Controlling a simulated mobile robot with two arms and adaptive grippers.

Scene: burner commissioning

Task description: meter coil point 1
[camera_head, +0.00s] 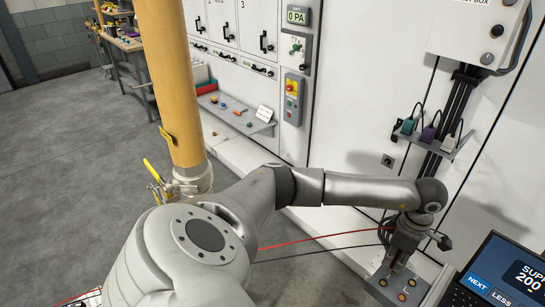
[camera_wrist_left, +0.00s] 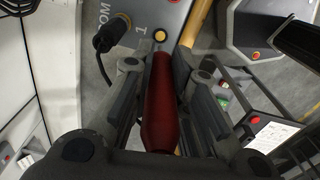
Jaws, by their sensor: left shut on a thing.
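My left gripper (camera_head: 399,262) is low at the right in the head view, over a grey terminal panel (camera_head: 412,292) with orange points. In the left wrist view my left gripper (camera_wrist_left: 160,100) is shut on a red probe (camera_wrist_left: 160,115). The red probe's far end lies close to an orange point (camera_wrist_left: 159,34) by the marking 1; I cannot tell whether they touch. A black probe (camera_wrist_left: 108,36) stands by the COM marking, its cable hanging down. A red lead (camera_head: 310,240) and a black lead (camera_head: 318,255) run across the head view. My right gripper is not in view.
A screen (camera_head: 515,272) with NEXT and LESS buttons stands at the lower right. A wall bracket (camera_head: 432,138) holds several coloured connectors. A thick yellow pipe (camera_head: 170,80) rises at the left. Cabinet fronts line the back; grey floor at the left is clear.

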